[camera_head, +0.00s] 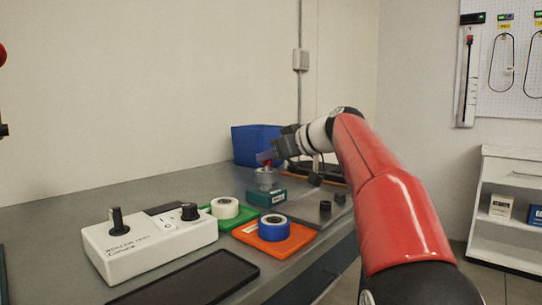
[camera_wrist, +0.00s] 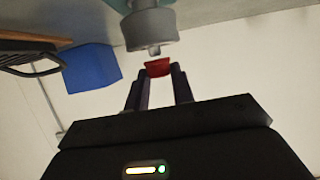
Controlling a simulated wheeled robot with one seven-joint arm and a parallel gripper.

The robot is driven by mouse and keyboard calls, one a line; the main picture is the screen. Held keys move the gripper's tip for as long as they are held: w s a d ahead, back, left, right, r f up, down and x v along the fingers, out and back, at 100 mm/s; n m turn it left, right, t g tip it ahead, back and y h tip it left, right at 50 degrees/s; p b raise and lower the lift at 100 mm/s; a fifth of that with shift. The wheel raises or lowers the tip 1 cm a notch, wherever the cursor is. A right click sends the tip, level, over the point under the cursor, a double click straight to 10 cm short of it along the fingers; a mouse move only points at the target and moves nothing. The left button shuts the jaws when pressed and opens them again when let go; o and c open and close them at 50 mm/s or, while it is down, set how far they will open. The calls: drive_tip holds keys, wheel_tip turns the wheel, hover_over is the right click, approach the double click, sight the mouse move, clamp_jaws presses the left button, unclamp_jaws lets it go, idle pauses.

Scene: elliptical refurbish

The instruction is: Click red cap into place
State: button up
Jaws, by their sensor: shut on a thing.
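A small red cap (camera_wrist: 158,68) is held between the fingertips of my gripper (camera_wrist: 159,77). In the head view the gripper (camera_head: 272,155) points left and the red cap (camera_head: 266,164) shows at its tip, just above a grey cylindrical part (camera_head: 266,177). In the wrist view the grey part (camera_wrist: 150,28) has a short narrow stem facing the cap, with a small gap or light contact between them; I cannot tell which. The grey part stands on a teal block (camera_head: 266,193) on the bench.
On the grey bench, a blue bin (camera_head: 252,146) stands behind the gripper. Closer are a green pad (camera_head: 236,219) with a white roller (camera_head: 224,207), an orange pad (camera_head: 268,246) with a blue-and-white roller (camera_head: 274,228), a white test console (camera_head: 150,240) and a black mat (camera_head: 187,279).

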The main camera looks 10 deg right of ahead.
drive_tip(key=shift+f+b, duration=0.65)
idle(0.7)
drive_tip(key=o, duration=1)
drive_tip(key=shift+s+d, duration=0.1)
drive_tip(key=v, duration=0.7)
drive_tip(key=shift+s+d+r, duration=0.15)
drive_tip(key=shift+s+r, duration=0.05)
drive_tip(key=shift+s, duration=0.05)
